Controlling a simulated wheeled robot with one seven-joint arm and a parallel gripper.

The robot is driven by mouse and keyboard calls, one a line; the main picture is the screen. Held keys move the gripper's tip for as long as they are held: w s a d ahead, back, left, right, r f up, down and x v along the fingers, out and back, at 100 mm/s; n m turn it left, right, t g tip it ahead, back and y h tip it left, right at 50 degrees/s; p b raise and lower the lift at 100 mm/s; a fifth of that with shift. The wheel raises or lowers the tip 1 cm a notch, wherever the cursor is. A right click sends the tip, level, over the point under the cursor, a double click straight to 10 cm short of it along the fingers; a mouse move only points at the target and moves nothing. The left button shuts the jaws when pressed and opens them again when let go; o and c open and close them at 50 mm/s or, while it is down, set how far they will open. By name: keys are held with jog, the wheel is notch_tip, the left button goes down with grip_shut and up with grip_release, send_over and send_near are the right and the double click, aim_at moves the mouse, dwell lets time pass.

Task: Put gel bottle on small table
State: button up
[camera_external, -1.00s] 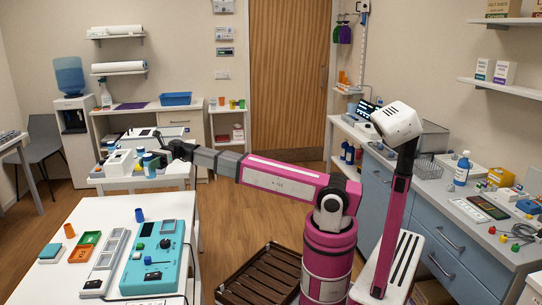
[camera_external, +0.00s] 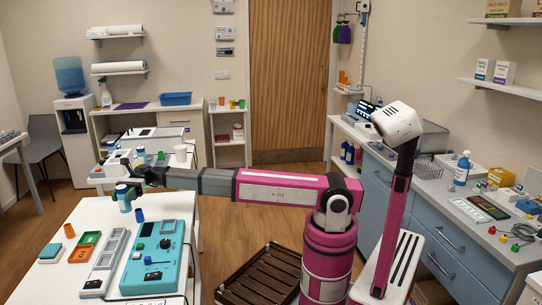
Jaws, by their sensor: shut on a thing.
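The bottle is upright, at the far edge of the near white table (camera_external: 85,212). I cannot tell whether its base touches the tabletop. A second white table (camera_external: 97,181) stands behind, partly hidden by the bottle and my arm. A small white stand (camera_external: 229,111) with cups is at the back wall. The view does not show which of these is the small table.
The near table's far left is clear.

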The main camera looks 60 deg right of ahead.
jog(key=shift+w+d+f, duration=0.65)
jog(key=shift+w+f, duration=1.2)
jog(key=shift+f, duration=0.05)
jog(key=shift+w+d+f, duration=0.6)
jog(key=shift+w+f, duration=1.25)
jog(key=shift+f, duration=0.05)
jog(key=shift+w+d+f, duration=0.65)
jog(key=shift+w+f, duration=1.2)
jog(key=shift+f, duration=0.05)
jog(key=shift+f, duration=0.15)
jog(key=o, duration=0.8)
jog(key=shift+d, duration=0.1)
jog(key=v, duration=0.4)
jog(key=shift+w+d, duration=0.25)
jog(key=shift+d, duration=0.05)
notch_tip(320, 180, up, 7)
jog(key=shift+r, duration=0.15)
jog(key=shift+c, duration=0.5)
